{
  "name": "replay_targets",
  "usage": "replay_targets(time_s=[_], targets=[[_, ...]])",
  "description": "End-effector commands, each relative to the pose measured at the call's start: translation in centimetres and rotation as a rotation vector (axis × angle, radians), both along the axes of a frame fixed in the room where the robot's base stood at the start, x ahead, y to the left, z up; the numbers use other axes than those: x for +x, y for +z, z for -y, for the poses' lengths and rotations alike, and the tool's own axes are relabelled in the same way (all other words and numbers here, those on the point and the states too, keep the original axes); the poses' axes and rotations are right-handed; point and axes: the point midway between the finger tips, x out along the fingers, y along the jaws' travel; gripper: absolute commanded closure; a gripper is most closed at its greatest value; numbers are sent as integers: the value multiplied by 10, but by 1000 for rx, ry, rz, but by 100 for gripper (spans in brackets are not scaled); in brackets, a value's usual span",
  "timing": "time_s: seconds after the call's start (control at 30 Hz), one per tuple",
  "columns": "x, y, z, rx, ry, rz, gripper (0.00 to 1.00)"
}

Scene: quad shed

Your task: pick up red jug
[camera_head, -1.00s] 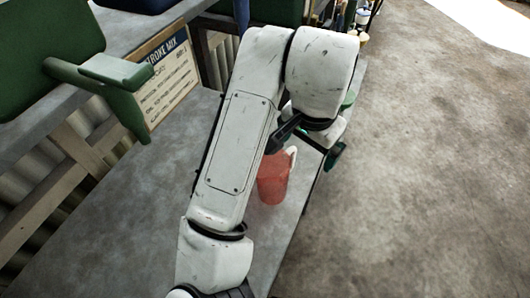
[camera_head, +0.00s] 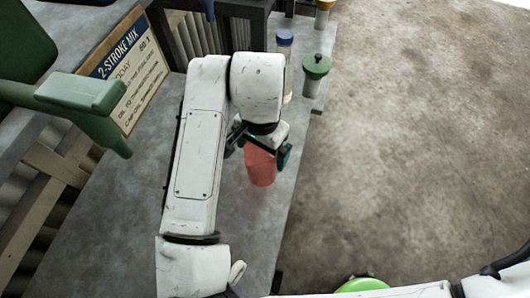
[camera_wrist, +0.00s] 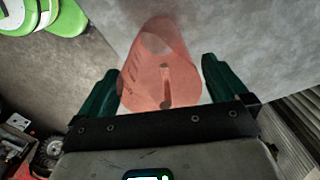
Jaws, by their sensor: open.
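The red jug (camera_head: 261,168) is translucent and stands on the grey bench top. In the head view my gripper (camera_head: 262,146) is at its upper part, with one finger on either side, and partly hides it. In the wrist view the jug (camera_wrist: 163,68) shows between the two green fingers of my gripper (camera_wrist: 160,78), which are spread apart. A gap shows to the right finger; the left finger is close to the jug's side, and I cannot tell if it touches. The jug's handle is not clearly visible.
A blue-capped bottle (camera_head: 285,62) and a green-capped container (camera_head: 315,73) stand behind the jug near the bench's right edge. A "2-stroke mix" sign (camera_head: 130,72) and a green bracket-like object (camera_head: 85,95) are at the left. Open concrete floor lies right.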

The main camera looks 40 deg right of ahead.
Motion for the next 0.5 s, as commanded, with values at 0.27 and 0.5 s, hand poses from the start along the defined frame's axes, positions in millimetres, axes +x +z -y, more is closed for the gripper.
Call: replay_targets(time_s=[0.27, 0.5], targets=[[0, -25, 0, -1, 0, 1, 0], [1, -25, 0, -1, 0, 1, 4]])
